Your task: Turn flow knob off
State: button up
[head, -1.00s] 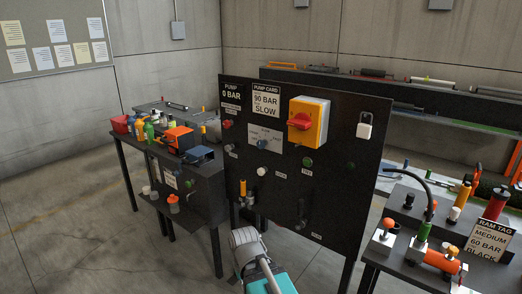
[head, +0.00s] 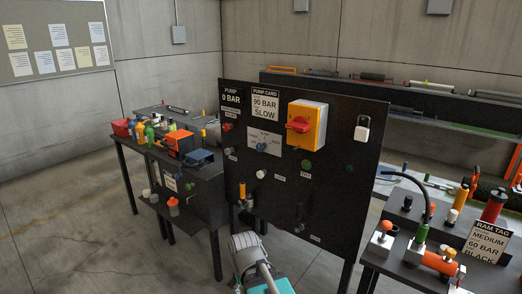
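A blue knob (head: 262,147) sits on a grey label plate (head: 268,138) in the middle of the black upright panel (head: 345,170). It looks like the flow knob, but the plate's small lettering and the knob's exact setting are too small to read. Above it are a "PUMP 0 BAR" label (head: 231,96) and a pump card (head: 265,105) reading 90 BAR SLOW. My grey arm shows at the bottom middle, in front of the panel's lower part. My gripper is not visible.
A yellow box with a red rotary switch (head: 299,125) is right of the knob. A white knob (head: 261,174) and a green button (head: 306,164) are below. A cluttered bench (head: 204,195) stands left, another with a ram tag (head: 486,242) right. Open floor lies at left.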

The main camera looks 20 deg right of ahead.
aim_at(260, 147)
jog(key=k, duration=1.3)
jog(key=z, duration=0.35)
jog(key=i, duration=0.9)
jog(key=z, duration=0.4)
jog(key=i, duration=1.2)
jog(key=u, duration=0.65)
